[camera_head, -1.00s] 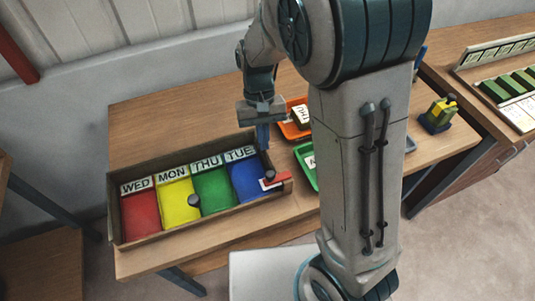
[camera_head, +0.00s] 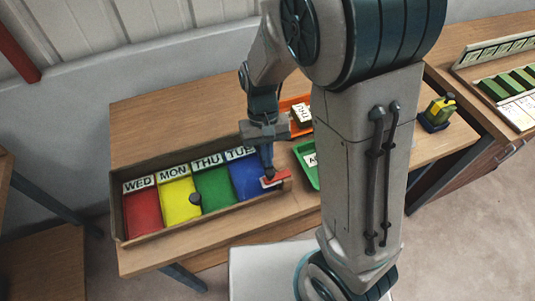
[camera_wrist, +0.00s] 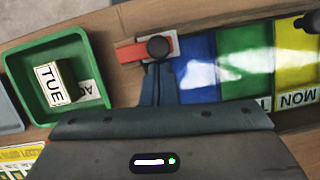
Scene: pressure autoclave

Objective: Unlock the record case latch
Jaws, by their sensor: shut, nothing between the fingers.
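The record case (camera_head: 119,217) is a shallow wooden box on the table, with red, yellow, green and blue panels labelled WED, MON, THU and TUE. Its latch, a red bar (camera_head: 275,181) with a dark round knob, sits at the right end by the blue panel. In the wrist view the red latch (camera_wrist: 130,52) lies across the case edge, with its black knob (camera_wrist: 158,47) on top. My gripper (camera_head: 268,172) is shut and points down at the latch. In the wrist view my fingertips (camera_wrist: 158,68) are right beside the knob; whether they touch it I cannot tell.
A dark knob (camera_head: 195,199) stands on the yellow and green panels' border. A yellow-green device (camera_head: 438,112) sits farther right.

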